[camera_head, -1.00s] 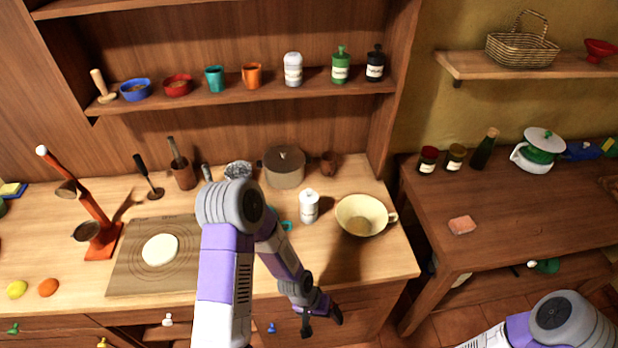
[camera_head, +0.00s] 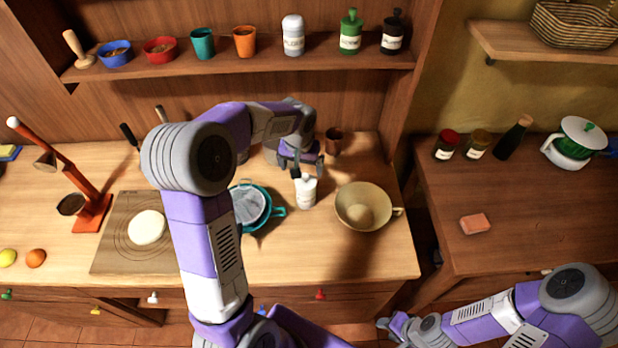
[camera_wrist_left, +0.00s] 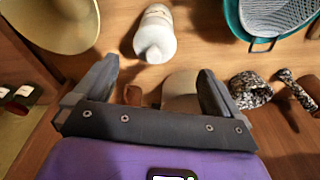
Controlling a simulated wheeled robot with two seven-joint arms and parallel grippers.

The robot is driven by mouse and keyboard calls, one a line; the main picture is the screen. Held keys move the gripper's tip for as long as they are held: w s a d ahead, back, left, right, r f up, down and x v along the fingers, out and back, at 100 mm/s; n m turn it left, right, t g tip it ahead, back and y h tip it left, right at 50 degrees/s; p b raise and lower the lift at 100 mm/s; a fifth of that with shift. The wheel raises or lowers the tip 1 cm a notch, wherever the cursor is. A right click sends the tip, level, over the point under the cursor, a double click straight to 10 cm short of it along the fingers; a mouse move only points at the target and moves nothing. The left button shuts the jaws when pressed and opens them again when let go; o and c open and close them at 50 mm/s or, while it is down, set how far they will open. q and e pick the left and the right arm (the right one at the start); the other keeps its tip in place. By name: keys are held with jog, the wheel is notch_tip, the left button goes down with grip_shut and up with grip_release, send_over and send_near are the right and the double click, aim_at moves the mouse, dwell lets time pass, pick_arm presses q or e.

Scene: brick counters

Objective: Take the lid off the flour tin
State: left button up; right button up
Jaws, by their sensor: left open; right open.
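A white tin (camera_head: 307,191) stands upright on the light counter, left of the cream bowl; its label is too small to read. It also shows in the left wrist view (camera_wrist_left: 155,36). My left gripper (camera_head: 297,172) is above and behind the tin, partly hidden by its own arm. In the left wrist view its fingers (camera_wrist_left: 160,72) are spread, with nothing gripped and the tin just beyond the fingertips. Another white labelled tin (camera_head: 293,36) stands on the shelf. My right gripper (camera_head: 386,326) is low at the front, away from the counter things.
A cream bowl (camera_head: 361,207) stands right of the tin. A teal pan with a sieve (camera_head: 250,206) stands left of it. A brown cup (camera_head: 333,141) is behind. My left arm hides most of the lidded pot. A side table (camera_head: 530,225) holds jars and a red block.

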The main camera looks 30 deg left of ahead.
aim_at(305, 175)
pick_arm(q)
jog(key=f, duration=0.2)
jog(key=w+f, duration=0.1)
jog(key=f, duration=0.2)
jog(key=shift+w+d+f, duration=0.15)
jog(key=shift+d+f, duration=0.05)
jog(key=shift+f, duration=0.15)
jog(key=c, duration=1.1)
